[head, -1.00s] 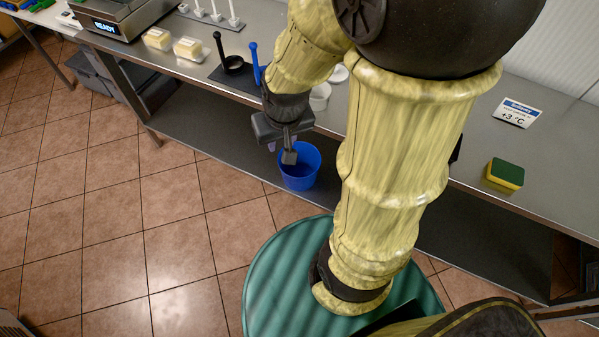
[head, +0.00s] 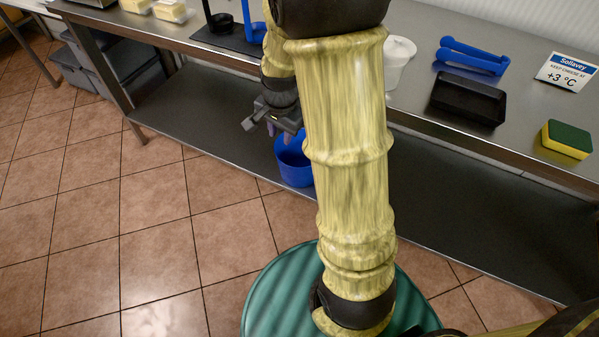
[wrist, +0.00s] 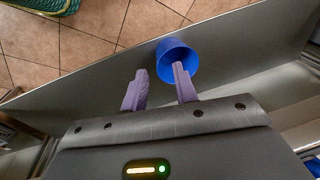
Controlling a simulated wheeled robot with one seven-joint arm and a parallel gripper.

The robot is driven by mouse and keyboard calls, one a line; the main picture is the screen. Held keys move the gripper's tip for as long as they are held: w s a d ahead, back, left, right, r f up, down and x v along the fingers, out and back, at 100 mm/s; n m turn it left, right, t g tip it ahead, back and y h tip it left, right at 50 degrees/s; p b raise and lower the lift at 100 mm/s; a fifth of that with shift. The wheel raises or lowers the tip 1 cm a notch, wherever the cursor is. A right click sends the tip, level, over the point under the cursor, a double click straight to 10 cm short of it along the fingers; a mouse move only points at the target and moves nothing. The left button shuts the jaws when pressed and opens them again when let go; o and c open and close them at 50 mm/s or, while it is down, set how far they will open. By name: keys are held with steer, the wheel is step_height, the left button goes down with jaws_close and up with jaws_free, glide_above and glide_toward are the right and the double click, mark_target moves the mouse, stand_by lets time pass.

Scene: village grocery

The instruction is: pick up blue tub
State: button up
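The blue tub (head: 293,165) stands upright on the lower steel shelf, near its front edge, partly hidden by my arm in the head view. In the wrist view the tub (wrist: 176,58) shows its open mouth and lies just beyond my fingertips. My gripper (head: 272,126) is above and a little left of the tub in the head view. In the wrist view its two purple fingers (wrist: 160,74) are spread apart with nothing between them. The right finger overlaps the tub's rim in the picture; I cannot tell whether it touches.
The steel counter (head: 405,135) overhangs the lower shelf (head: 205,118). The tiled floor (head: 160,230) in front is clear.

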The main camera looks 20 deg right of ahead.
steer(key=w+d+f+m+b, duration=0.2)
steer(key=w+f+m+b, duration=0.1)
steer(key=f, duration=0.4)
steer(key=w+d+f+m+b, duration=0.3)
steer(key=w+f+m+b, duration=0.1)
steer(key=f, duration=0.4)
steer(key=w+d+f+m+g+b, duration=0.1)
steer(key=w+d+f+m+b, duration=0.1)
steer(key=w+f+m+b, duration=0.2)
step_height(320, 180, down, 4)
steer(key=shift+w+d+m+b, duration=0.15)
steer(key=shift+d+m+b, duration=0.2)
steer(key=shift+m+b, duration=0.8)
steer(key=b, duration=0.6)
glide_above(295, 174)
steer(key=a, duration=0.1)
step_height(295, 174, down, 12)
steer(key=shift+s+f, duration=0.1)
steer(key=shift+s, duration=0.25)
steer(key=shift+a, duration=0.1)
steer(key=f+b, duration=0.2)
steer(key=f, duration=0.1)
steer(key=d+f+b, duration=0.1)
steer(key=f, duration=0.1)
steer(key=shift+w+d+f+b, duration=0.1)
steer(key=shift+w+b, duration=0.25)
